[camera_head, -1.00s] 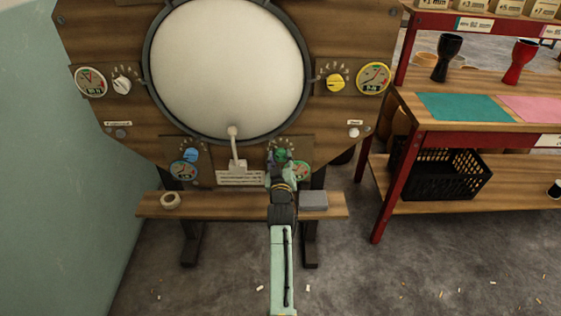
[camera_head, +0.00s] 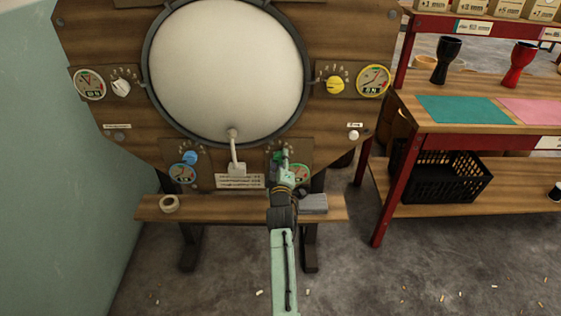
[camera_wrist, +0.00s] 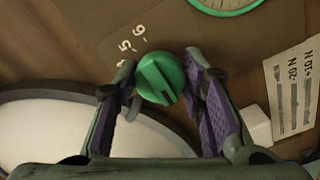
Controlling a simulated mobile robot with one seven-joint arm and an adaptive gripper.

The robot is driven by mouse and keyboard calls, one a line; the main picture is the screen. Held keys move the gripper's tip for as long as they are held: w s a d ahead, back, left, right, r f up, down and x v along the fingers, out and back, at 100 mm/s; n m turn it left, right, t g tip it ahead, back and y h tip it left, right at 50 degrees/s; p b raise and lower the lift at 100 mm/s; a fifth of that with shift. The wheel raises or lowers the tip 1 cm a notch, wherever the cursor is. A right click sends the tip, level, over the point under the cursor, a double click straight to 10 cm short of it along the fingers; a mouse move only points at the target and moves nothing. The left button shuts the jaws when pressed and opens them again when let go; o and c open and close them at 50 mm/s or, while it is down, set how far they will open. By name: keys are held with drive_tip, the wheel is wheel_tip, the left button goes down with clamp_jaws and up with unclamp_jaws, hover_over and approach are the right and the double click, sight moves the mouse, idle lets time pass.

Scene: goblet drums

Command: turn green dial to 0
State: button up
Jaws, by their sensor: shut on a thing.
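The green dial (camera_head: 277,156) is on the lower right of the wooden drum panel (camera_head: 345,113), partly hidden behind my gripper (camera_head: 284,165). In the wrist view the green dial (camera_wrist: 160,79) is a round knob with a raised ridge, set between my two purple-padded fingers. My gripper (camera_wrist: 158,70) is shut on it. Some printed scale numbers show beside the knob. I cannot tell which number the dial points to. The green-rimmed gauge (camera_head: 301,173) sits right of the dial, partly covered; its rim (camera_wrist: 228,11) shows at the top of the wrist view.
A blue dial (camera_head: 190,157), a white dial (camera_head: 121,87) and a yellow dial (camera_head: 336,84) are on the same panel. A wooden ledge (camera_head: 235,207) below holds a tape roll (camera_head: 169,203) and a grey block (camera_head: 313,204). A red-framed workbench (camera_head: 382,190) stands to the right.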

idle(0.4)
drive_tip(key=o, duration=1.2)
drive_tip(key=s, duration=1.2)
